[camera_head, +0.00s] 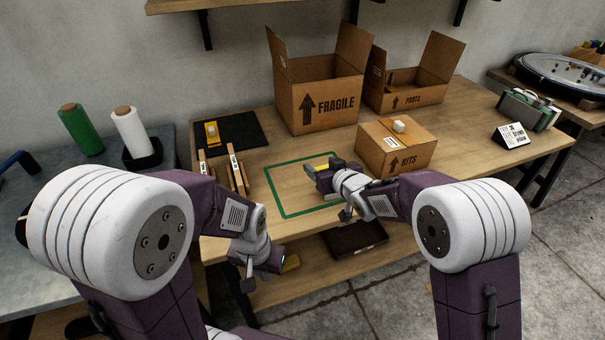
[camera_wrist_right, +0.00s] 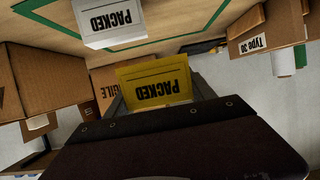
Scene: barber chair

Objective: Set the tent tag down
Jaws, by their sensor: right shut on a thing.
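A yellow tag (camera_wrist_right: 155,84) lettered PACKED is between the fingers of my right gripper (camera_wrist_right: 158,92) in the right wrist view, its lettering upside down. In the head view the right gripper (camera_head: 326,176) is over the green tape outline (camera_head: 286,214) on the bench, with a bit of the yellow tag (camera_head: 319,163) showing. A white piece (camera_wrist_right: 108,22) lettered PACKED also shows in the wrist view, apart from the yellow tag. My left gripper (camera_head: 258,270) hangs low at the bench's front edge; its fingers are unclear.
A KITS box (camera_head: 396,150) stands right of the outline. FRAGILE (camera_head: 325,104) and PARTS (camera_head: 412,97) boxes stand behind. Upright brown pieces (camera_head: 237,173) stand to the left. A white tent sign (camera_head: 511,136) stands at the right. The outline's left part is clear.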

